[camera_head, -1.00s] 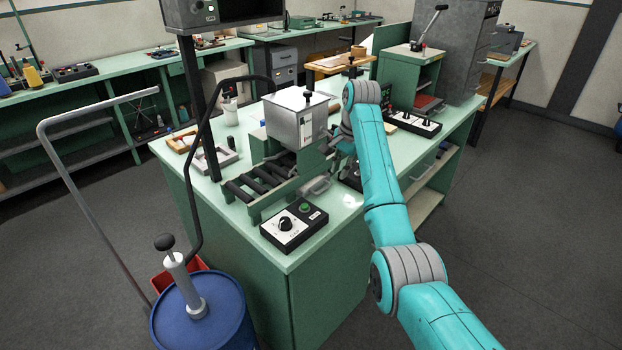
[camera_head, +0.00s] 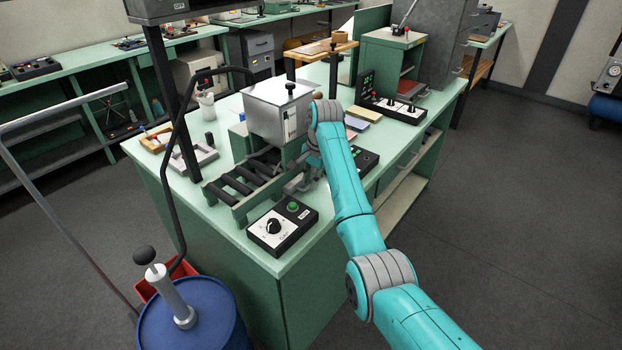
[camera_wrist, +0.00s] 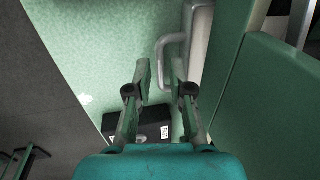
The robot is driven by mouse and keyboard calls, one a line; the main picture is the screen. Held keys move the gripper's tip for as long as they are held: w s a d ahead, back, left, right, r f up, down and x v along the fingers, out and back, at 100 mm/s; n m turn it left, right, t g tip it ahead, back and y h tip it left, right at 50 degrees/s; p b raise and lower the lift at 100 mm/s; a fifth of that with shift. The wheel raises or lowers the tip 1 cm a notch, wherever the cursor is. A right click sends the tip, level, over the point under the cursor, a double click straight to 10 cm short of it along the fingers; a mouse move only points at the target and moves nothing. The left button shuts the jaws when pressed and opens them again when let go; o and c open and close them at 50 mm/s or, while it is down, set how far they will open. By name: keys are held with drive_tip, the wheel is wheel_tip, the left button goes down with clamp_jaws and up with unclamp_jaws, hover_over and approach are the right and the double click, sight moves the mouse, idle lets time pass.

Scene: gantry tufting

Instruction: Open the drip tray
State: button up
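The drip tray (camera_wrist: 201,48) is a grey metal piece with a rounded bar handle (camera_wrist: 160,60) on its side, at the upper middle of the wrist view. In the head view the tray (camera_head: 299,184) is a small grey shape beside the roller stand, partly hidden by my arm. My gripper (camera_wrist: 161,78) is open, its two fingers apart. The fingertips are close to the handle, with the right finger overlapping its lower end in the wrist view. Whether they touch cannot be told.
A black control box (camera_head: 283,226) with a knob and green button sits at the bench corner. The roller stand (camera_head: 240,182) and a grey metal box (camera_head: 277,112) stand close to my gripper. A blue drum (camera_head: 190,318) stands on the floor in front.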

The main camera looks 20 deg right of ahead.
drive_tip(key=shift+f, duration=0.6)
clamp_jaws()
